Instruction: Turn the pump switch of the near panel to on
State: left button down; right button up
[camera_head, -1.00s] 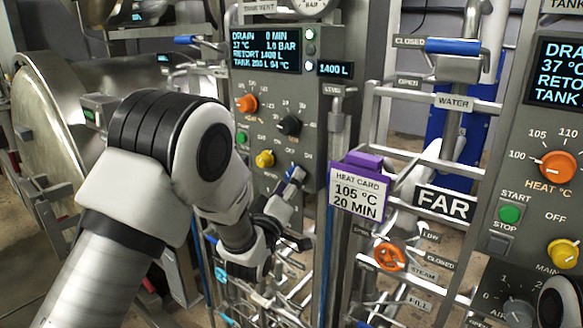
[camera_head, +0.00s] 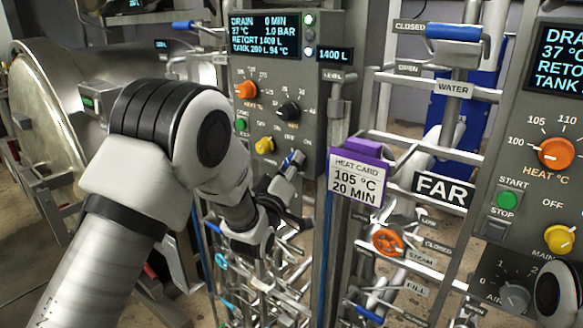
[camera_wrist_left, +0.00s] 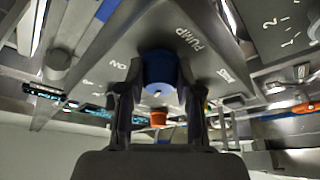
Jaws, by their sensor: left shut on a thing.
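The near panel (camera_head: 262,88) stands left of centre in the head view, with a lit screen, an orange knob, a black knob, a green button and a yellow knob. Its pump switch is a blue knob (camera_wrist_left: 158,67), beside the PUMP label in the left wrist view, with ON and OFF lettered on opposite sides. My left gripper (camera_head: 289,168) is at the panel's lower right. In the wrist view its two fingers (camera_wrist_left: 159,98) are shut on the blue knob, one on each side. The knob's exact pointing direction is hard to tell. My right gripper is not in view.
A purple heat card holder (camera_head: 358,152) stands just right of my left gripper. Pipes and valves with an orange handwheel (camera_head: 388,242) fill the space below and beyond. The far panel (camera_head: 510,165) is at the right. A large round metal door (camera_head: 50,130) is at the left.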

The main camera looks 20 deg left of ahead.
pick_arm(q)
jog(key=m+h+b, duration=0.2)
jog(key=m+b, duration=0.1)
jog(key=b, duration=0.1)
jog(key=m+h+b, duration=0.1)
jog(key=m+b, duration=0.2)
jog(key=m, duration=0.1)
jog(key=m+h+b, duration=0.2)
jog(key=m+b, duration=0.2)
jog(key=shift+a+f+h+b, duration=0.15)
jog(key=shift+f+h+b, duration=0.15)
jog(key=shift+f+b, duration=0.1)
jog(key=m+h+b, duration=0.2)
jog(key=m, duration=0.2)
jog(key=shift+w+r+g, duration=0.1)
jog(key=shift+r+g, duration=0.05)
jog(key=shift+g, duration=0.25)
jog(key=shift+r+m+h+b, duration=0.1)
jog(key=shift+m+h+b, duration=0.4)
jog(key=shift+m, duration=0.3)
jog(key=c, duration=0.8)
grip_release()
jog(key=shift+a, duration=0.1)
